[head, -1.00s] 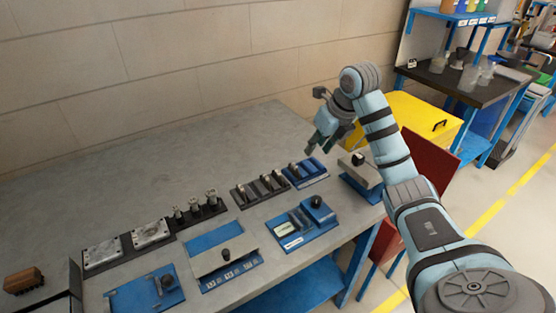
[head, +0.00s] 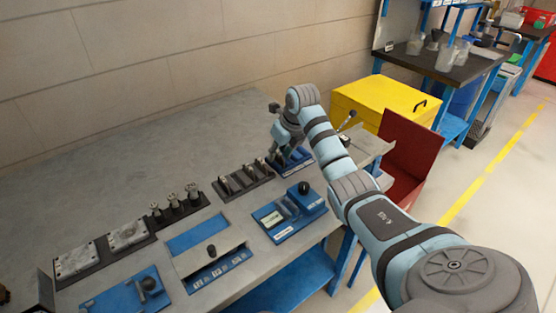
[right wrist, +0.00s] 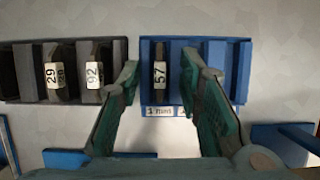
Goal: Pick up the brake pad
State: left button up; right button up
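In the right wrist view, a dark brake pad (right wrist: 159,68) with a white "57" label stands in a slot of a blue rack (right wrist: 245,50). My right gripper (right wrist: 158,75) is open, its two fingers apart to the left and right of that pad. I see no contact with it. In the head view, the right gripper (head: 279,152) is low over the blue rack (head: 302,156) and hides much of it. A black rack (right wrist: 8,75) beside it holds similar pads labelled "29" (right wrist: 55,73) and "92" (right wrist: 91,73).
The grey bench (head: 130,165) is clear behind the row of racks. A yellow case (head: 385,108) and a red panel (head: 410,160) stand right of the bench.

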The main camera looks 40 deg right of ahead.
grip_shut()
jog(key=shift+r, duration=0.15)
